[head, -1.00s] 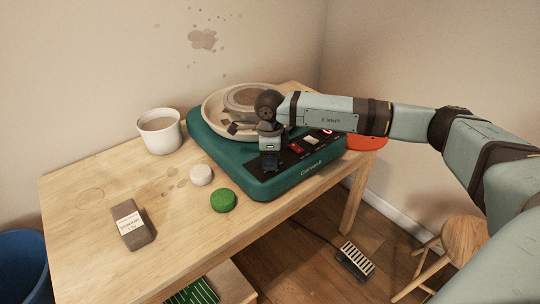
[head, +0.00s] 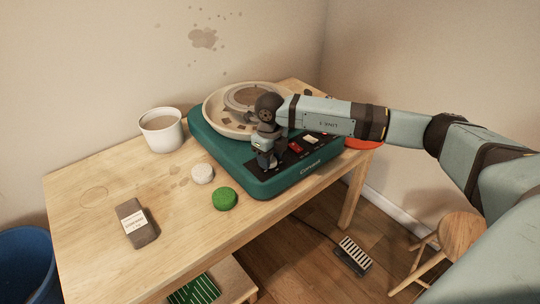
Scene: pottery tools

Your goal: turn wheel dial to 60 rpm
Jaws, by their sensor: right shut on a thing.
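The pottery wheel (head: 227,156) is a green box with a round splash pan (head: 215,108) on top and a black control panel (head: 314,151) along its front. My right gripper (head: 267,164) points down at the left end of this panel. It is shut on the wheel dial, which the fingers and wrist hide, so its pointer and marks cannot be read. A red switch (head: 296,147) and a pale switch (head: 311,139) show to the right of the gripper. The speed display is mostly covered by my arm. My left gripper is not in view.
On the wooden table (head: 95,243) stand a white bucket (head: 162,140), a white round piece (head: 202,174), a green sponge (head: 224,198) and a grey labelled block (head: 137,224). A foot pedal (head: 353,257) and a stool (head: 460,236) are on the floor at right.

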